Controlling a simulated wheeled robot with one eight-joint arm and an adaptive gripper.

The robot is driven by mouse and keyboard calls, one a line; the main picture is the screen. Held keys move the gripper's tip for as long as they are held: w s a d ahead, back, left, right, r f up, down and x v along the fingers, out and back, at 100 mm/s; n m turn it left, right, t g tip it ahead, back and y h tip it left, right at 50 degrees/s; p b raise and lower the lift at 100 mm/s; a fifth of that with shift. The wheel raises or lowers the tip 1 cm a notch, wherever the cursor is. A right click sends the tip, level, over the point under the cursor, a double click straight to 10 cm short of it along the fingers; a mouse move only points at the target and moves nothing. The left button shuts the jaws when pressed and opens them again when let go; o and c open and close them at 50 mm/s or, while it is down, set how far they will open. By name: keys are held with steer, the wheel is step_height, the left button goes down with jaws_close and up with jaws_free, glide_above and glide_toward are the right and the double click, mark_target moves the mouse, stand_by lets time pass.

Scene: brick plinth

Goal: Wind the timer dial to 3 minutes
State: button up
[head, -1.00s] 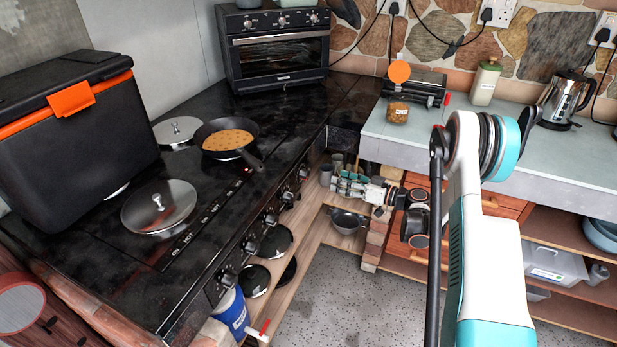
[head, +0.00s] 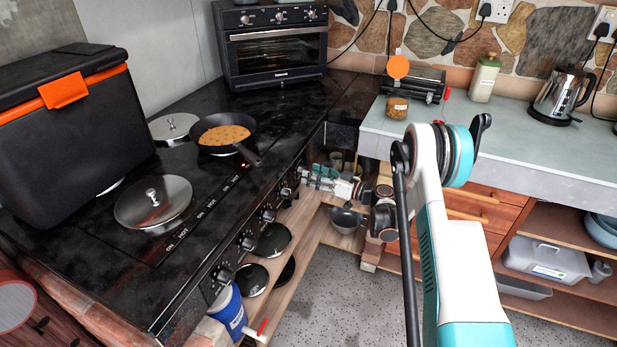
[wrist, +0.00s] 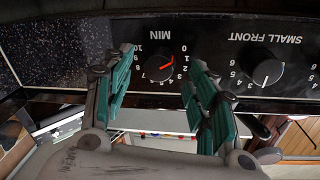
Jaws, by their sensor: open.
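The timer dial (wrist: 159,68), a black knob marked MIN, is on the stove's front panel and appears upside down in the wrist view. Its red pointer aims at the low numbers, around 1; the exact mark is hard to read. My gripper (wrist: 161,76) is open and empty, with one teal finger on each side of the dial in that view. I cannot tell whether the fingers touch it. In the head view my gripper (head: 304,174) is at the far end of the stove front (head: 238,248), and I cannot make out the timer dial there.
The SMALL FRONT knob (wrist: 266,73) is beside the timer in the wrist view. A pan (head: 222,134) and a lidded hob (head: 153,202) are on the stove top. A drawer counter (head: 520,150) stands to the right. Floor (head: 330,300) in front is clear.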

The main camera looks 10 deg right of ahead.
steer(key=shift+x, duration=1.15)
steer(key=c, duration=1.1)
steer(key=m+g, duration=0.1)
steer(key=m, duration=1.2)
steer(key=shift+w+d+r+g, duration=0.1)
steer(key=shift+r+g, duration=0.1)
steer(key=shift+g, duration=0.2)
steer(key=shift+m, duration=0.3)
